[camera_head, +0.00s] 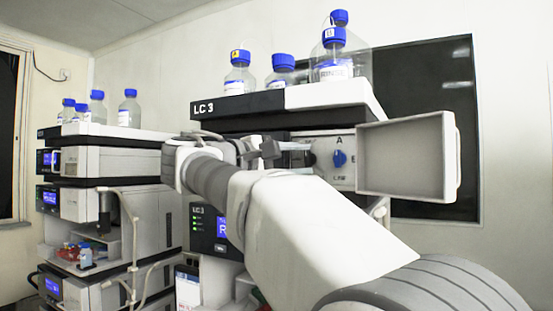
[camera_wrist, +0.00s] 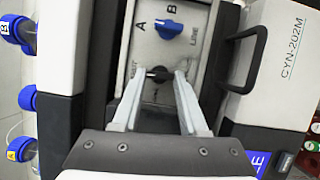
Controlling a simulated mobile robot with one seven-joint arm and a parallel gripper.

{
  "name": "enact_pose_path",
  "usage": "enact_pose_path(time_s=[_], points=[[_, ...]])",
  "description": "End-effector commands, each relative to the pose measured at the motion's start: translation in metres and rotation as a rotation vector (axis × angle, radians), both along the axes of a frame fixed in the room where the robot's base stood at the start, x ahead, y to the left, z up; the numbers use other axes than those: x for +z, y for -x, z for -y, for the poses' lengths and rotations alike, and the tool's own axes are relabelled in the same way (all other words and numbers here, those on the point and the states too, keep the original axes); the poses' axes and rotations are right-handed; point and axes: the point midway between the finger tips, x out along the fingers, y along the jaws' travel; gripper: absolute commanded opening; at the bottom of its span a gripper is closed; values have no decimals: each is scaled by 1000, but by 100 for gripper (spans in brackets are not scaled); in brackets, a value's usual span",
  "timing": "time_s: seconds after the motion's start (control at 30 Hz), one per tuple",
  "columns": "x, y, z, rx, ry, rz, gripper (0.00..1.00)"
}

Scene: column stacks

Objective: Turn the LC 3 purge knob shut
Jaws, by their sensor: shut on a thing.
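The LC 3 stack stands in the middle of the head view, with its LC 3 label (camera_head: 208,108) on the top tray's front edge. Below the tray, a pale valve panel (camera_head: 347,179) carries a blue pointer knob (camera_head: 339,158) by the letters A and B. The blue knob also shows in the wrist view (camera_wrist: 169,31), clear of my fingers. A small black knob (camera_wrist: 157,74) sits on the same panel, between my fingertips. My gripper (camera_wrist: 159,77) is shut on this black knob; in the head view my gripper (camera_head: 311,157) is partly hidden by my arm.
Blue-capped bottles (camera_head: 239,75) stand on the top tray. Another instrument stack (camera_head: 100,160) stands at the left.

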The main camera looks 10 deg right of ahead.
Motion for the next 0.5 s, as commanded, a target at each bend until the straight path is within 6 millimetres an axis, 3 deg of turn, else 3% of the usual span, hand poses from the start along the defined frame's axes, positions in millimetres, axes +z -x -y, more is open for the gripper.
enact_pose_path(time_s=[0.5], points=[[0, 0, 0, 0, -89, 63, 0]])
